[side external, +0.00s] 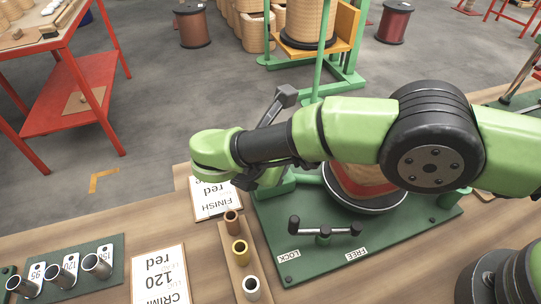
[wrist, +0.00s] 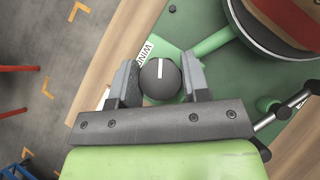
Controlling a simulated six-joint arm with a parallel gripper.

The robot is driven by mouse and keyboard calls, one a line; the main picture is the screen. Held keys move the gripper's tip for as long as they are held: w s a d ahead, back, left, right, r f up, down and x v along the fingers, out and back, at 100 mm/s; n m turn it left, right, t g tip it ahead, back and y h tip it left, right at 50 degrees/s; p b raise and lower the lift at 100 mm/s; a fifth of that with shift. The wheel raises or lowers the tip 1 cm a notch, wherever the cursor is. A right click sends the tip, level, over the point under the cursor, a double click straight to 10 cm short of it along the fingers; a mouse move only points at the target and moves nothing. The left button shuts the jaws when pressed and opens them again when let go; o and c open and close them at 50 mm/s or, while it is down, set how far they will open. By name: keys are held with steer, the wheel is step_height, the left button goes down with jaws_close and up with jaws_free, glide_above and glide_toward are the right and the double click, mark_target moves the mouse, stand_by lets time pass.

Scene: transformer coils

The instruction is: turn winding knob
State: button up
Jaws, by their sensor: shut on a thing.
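The winding knob (wrist: 160,86) is a dark round knob with a short white pointer line, which points toward the top of the wrist view. My gripper (wrist: 159,77) has one finger on each side of the knob and is shut on it. In the side view the knob is hidden behind my arm, and only a dark part of my gripper (side external: 244,182) shows at the edge of the green base plate (side external: 385,232). A white label reading "WIND" (wrist: 147,50), partly covered, lies beside the knob in the wrist view.
A coil (side external: 352,178) stands on a round black-edged plate under my arm. A wooden strip with several small cups (side external: 240,252), printed cards (side external: 160,275) and metal tubes (side external: 63,270) lie to the left.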

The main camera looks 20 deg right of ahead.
steer(key=shift+d, duration=0.1)
steer(key=o, duration=0.9)
steer(key=v, duration=0.7)
steer(key=shift+s+r, duration=0.1)
steer(key=shift+r, duration=0.1)
